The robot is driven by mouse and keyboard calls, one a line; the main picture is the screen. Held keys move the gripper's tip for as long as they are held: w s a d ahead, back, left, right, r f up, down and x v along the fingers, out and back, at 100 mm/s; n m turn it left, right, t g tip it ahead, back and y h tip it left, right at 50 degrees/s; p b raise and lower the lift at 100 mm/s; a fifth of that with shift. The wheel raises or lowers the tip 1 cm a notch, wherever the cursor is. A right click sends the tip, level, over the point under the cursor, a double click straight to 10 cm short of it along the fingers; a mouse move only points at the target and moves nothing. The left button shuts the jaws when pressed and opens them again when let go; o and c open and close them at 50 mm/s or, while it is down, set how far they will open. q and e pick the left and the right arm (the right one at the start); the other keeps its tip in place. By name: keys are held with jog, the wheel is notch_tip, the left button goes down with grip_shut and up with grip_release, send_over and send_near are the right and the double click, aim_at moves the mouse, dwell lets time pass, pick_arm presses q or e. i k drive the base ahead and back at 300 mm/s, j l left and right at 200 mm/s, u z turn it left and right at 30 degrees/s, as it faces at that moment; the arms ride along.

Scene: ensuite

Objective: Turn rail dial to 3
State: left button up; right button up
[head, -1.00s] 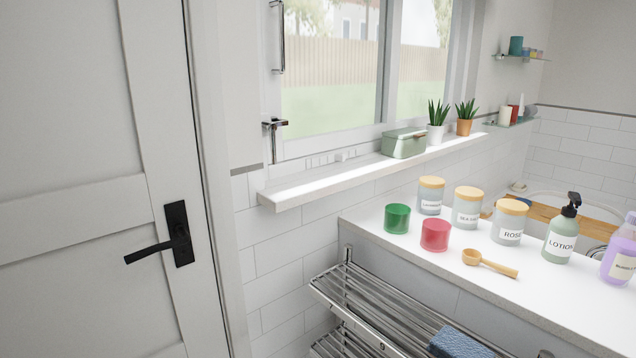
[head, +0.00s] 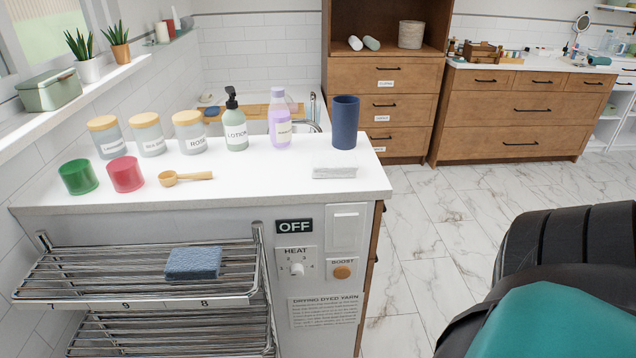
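The rail dial is a small white knob (head: 297,269) on a white plate labelled HEAT, on the end panel of the white counter (head: 250,195). Small marks ring the knob, but I cannot tell which one it points to. A black OFF sign (head: 294,226) sits above it. The chrome heated rail (head: 130,268) is to its left, with a folded blue cloth (head: 193,264) on its upper rack. Neither of my grippers is in view.
To the right of the dial are an orange-brown BOOST knob (head: 342,272) and a blank white switch plate (head: 346,228). A printed notice (head: 324,311) is below. Jars, bottles, cups and a blue cylinder (head: 345,122) stand on the counter.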

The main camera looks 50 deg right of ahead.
aim_at(297, 269)
jog(key=z, duration=1.35)
jog(key=i+j+u, duration=0.15)
jog(key=j, duration=0.15)
jog(key=i+j+u, duration=0.1)
jog(key=j, duration=0.25)
jog(key=i+j+u, duration=0.15)
jog(key=i+j, duration=0.05)
jog(key=j, duration=0.1)
